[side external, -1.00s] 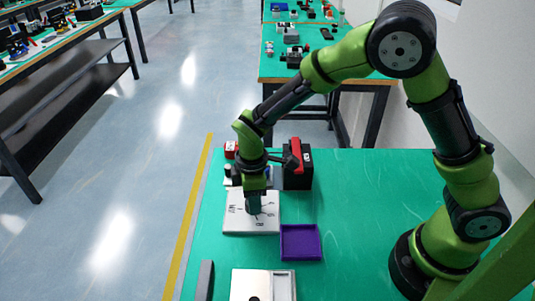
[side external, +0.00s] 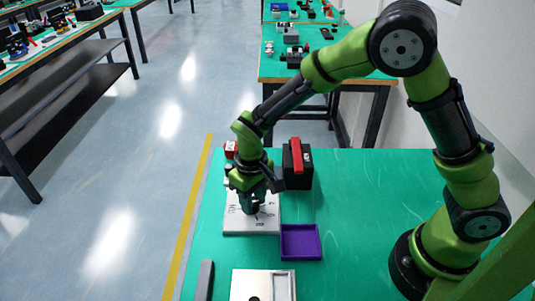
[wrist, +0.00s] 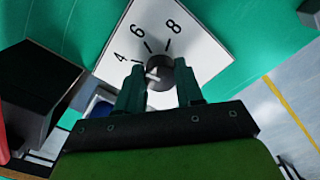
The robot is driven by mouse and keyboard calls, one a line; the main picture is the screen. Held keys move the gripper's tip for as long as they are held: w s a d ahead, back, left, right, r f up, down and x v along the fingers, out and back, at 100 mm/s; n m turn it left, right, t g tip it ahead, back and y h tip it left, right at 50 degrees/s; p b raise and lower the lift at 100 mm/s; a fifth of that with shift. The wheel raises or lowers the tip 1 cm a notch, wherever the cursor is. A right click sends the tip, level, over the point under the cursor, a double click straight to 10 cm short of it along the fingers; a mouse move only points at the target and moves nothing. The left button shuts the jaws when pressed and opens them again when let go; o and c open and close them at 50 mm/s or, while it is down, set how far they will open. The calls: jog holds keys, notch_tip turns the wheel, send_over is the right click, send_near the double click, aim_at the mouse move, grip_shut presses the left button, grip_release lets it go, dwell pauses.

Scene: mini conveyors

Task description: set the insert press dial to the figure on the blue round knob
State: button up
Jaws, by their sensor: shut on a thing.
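The press dial is a white plate (side external: 268,226) with black figures. In the wrist view the plate (wrist: 205,58) shows 4, 6 and 8 with tick marks around a dark round dial knob (wrist: 161,65). A pale pointer mark on the knob faces left, below the 4 tick; a finger partly hides that side. My gripper (side external: 251,208) is down on the plate. In the wrist view my gripper (wrist: 160,76) has its fingers on either side of the dial knob, shut on it. A blue patch (wrist: 101,106) shows behind the left finger; I cannot tell whether it is the blue round knob, and no figure on it is readable.
A black box with a red bar (side external: 297,160) stands right behind the plate. A purple tray (side external: 301,258) lies at its front right. A silver panel (side external: 280,286) and a grey bar (side external: 205,280) are nearer. The green table is clear to the right.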

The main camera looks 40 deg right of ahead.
jog(key=m, duration=0.6)
jog(key=shift+a+r+m, duration=0.1)
jog(key=shift+a+m, duration=0.05)
jog(key=shift+m, duration=0.25)
dwell(0.4)
jog(key=o, duration=1)
jog(key=shift+o, duration=0.2)
notch_tip(320, 180, up, 17)
